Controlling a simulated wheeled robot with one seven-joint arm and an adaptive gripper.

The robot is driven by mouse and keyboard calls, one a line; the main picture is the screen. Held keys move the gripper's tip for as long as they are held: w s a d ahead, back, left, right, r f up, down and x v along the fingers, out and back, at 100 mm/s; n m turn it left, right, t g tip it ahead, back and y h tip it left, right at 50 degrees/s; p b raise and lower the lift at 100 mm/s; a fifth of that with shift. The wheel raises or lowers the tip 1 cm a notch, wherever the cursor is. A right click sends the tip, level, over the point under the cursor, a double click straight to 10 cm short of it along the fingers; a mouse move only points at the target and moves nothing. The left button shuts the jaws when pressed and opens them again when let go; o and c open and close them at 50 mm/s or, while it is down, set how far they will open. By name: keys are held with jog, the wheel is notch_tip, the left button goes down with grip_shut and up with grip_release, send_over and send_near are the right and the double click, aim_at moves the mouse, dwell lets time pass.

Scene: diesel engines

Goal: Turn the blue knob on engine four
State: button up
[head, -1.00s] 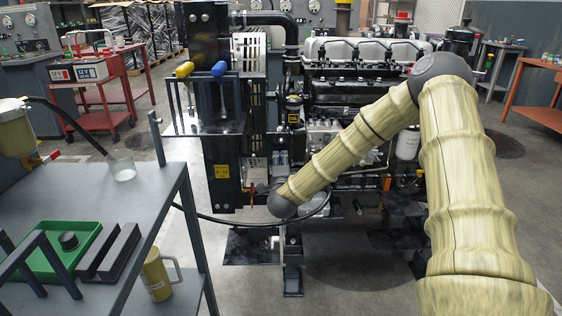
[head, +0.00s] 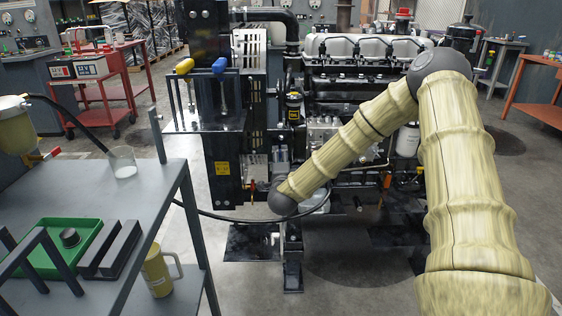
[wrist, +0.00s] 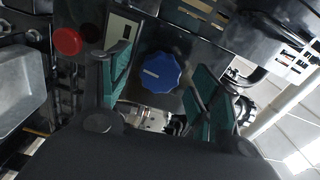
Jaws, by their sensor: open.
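The blue knob (wrist: 160,73) shows in the wrist view on a dark panel, with a pale mark on its face. My gripper (wrist: 160,88) is open, with one teal-padded finger to the left of the knob and one to the right. The knob appears between the fingers in the picture; I see gaps on both sides and cannot tell the depth between them. In the head view the engine (head: 355,95) stands behind my arm. My gripper and the blue knob are not visible there.
A red button (wrist: 67,41) is left of the gripper in the wrist view. In the head view, yellow and blue handles (head: 219,67) stand on the engine frame. A grey table (head: 150,190) with a green tray (head: 88,228) is at left. A black hose (head: 235,219) crosses before the engine.

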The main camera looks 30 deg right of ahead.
jog(key=v, duration=1.2)
jog(key=shift+d, duration=0.1)
jog(key=s+a+f+n+g+y, duration=0.1)
jog(key=s+a+f+n+y, duration=0.2)
jog(key=a+f+n+y, duration=0.65)
jog(key=s+a+f+n+g, duration=0.5)
jog(key=s+a+f, duration=0.1)
jog(key=s+f, duration=0.65)
jog(key=s+a+f+n+g, duration=0.45)
jog(key=s+f, duration=0.65)
jog(key=f, duration=0.3)
jog(key=s+a+f+n+g, duration=0.1)
jog(key=s+f+n+g, duration=0.1)
jog(key=s, duration=0.6)
jog(key=s+f+n+g, duration=0.1)
jog(key=s+n+g, duration=0.15)
jog(key=s, duration=0.55)
notch_tip(320, 180, up, 22)
jog(key=p, duration=2.2)
jog(key=shift+w+p, duration=0.4)
jog(key=shift+w, duration=0.05)
jog(key=shift+a+m, duration=0.15)
jog(key=shift+m, duration=0.1)
